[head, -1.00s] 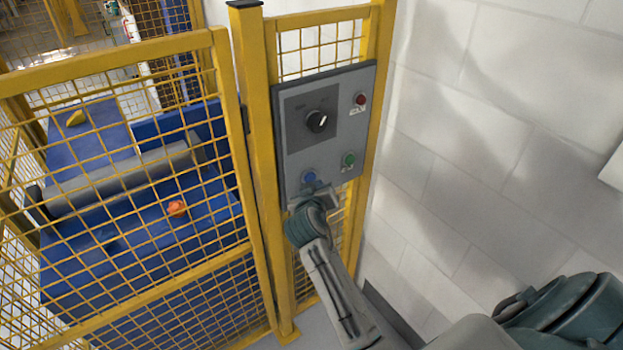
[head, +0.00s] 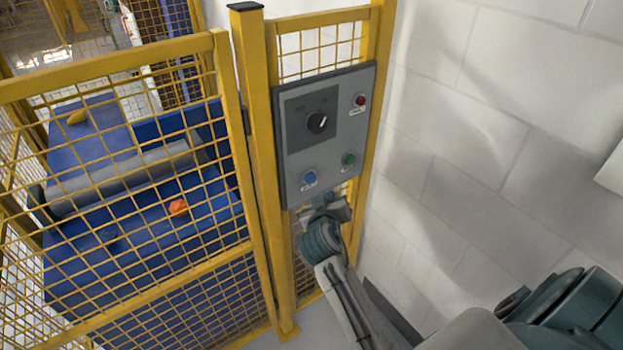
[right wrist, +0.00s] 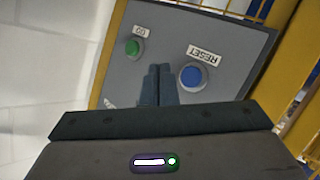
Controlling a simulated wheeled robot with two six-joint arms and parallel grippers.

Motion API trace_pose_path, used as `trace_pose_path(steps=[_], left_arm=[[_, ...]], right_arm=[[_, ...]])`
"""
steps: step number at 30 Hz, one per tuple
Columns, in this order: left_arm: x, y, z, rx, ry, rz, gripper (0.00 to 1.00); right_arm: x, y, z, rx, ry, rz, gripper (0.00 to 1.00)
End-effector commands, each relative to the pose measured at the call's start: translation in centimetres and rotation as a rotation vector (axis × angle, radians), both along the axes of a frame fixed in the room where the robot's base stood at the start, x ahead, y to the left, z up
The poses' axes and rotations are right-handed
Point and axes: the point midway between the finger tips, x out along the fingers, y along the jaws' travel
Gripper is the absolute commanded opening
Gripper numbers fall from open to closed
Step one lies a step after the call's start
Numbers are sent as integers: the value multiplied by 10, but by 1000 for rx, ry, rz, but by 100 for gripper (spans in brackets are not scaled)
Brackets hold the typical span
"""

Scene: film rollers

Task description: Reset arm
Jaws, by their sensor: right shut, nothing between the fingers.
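The right arm's gripper (head: 325,208) is just below the lower edge of the grey control panel (head: 322,155). In the right wrist view its two fingers (right wrist: 158,82) are pressed together and empty, pointing at the panel between the blue and green buttons. The blue button (head: 308,178), labelled RESET in the right wrist view (right wrist: 192,77), is uncovered. The green button (head: 348,159), labelled GO, also shows in the right wrist view (right wrist: 133,47). My left gripper is not in view.
Yellow mesh fencing (head: 258,150) stands left of and behind the panel. Behind it is a blue machine with a grey roller (head: 120,175), and an orange object (head: 179,207) lies on the blue surface. A white block wall (head: 480,130) is on the right.

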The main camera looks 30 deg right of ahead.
Motion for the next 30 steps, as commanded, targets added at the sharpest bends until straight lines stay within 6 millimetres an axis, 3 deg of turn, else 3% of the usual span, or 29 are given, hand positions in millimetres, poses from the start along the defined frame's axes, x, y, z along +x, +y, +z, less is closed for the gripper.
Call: trace_pose_path(steps=[15, 19, 23, 26, 30], left_arm=[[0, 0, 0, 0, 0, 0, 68], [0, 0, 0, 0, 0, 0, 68], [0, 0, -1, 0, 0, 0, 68], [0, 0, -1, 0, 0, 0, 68], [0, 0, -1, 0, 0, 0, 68]], right_arm=[[0, 0, -1, 1, 1, 0, 0], [3, 3, -22, 6, 37, 21, 0], [4, 12, -89, 30, 145, 88, 0], [-5, 21, -164, 69, 257, 155, 0], [-37, 33, -267, 140, 403, 232, 0]])
